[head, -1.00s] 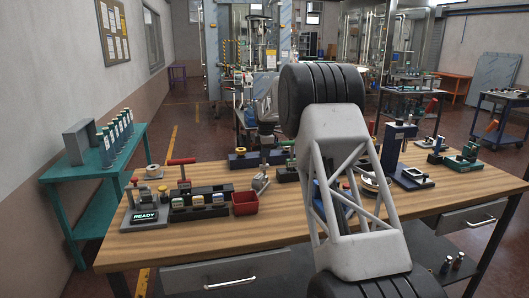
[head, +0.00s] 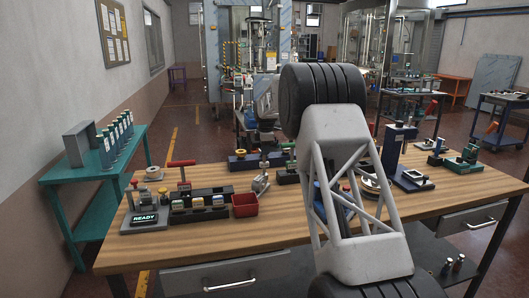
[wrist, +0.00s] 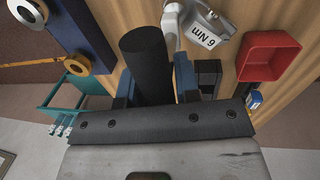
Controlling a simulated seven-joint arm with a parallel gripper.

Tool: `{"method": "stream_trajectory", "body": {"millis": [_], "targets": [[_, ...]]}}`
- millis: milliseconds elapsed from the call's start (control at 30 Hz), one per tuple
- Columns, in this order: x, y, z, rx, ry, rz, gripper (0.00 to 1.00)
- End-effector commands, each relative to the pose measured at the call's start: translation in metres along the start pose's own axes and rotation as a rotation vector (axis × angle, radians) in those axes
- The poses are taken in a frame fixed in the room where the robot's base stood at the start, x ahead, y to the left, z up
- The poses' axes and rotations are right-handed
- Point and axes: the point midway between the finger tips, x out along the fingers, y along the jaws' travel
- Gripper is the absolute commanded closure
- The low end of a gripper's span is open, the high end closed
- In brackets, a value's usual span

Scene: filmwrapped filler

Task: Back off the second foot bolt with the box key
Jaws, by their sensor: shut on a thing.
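In the wrist view my gripper (wrist: 156,84) is shut on a thick black cylinder, which I take to be the box key (wrist: 145,55). Its blue fingers stand on either side of it. Only one end of the key shows, so I cannot see whether it touches a bolt. A dark blue bar (wrist: 72,28) with gold ring-like parts (wrist: 76,62) lies to the left, apart from the key in the picture. I cannot tell which is the second foot bolt. In the head view a blue block (head: 243,161) with knobs stands at the table's back; my arm hides much there.
A grey tool marked 6 Nm (wrist: 205,32) and a red bin (wrist: 272,58) lie right of the key. On the table (head: 225,240) stand a READY display (head: 145,218), a black rack (head: 200,214) and a red T-handle (head: 181,164). The front middle is clear.

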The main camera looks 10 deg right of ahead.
Motion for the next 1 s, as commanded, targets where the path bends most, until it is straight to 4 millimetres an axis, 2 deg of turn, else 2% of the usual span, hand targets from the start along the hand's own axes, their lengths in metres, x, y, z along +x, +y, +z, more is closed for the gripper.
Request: {"method": "stream_trajectory", "body": {"millis": [700,1000], "targets": [[-0.036,0.006,0.000,0.000,0.000,0.003,1.00],[-0.038,0.006,0.000,0.000,0.000,0.002,1.00]]}}
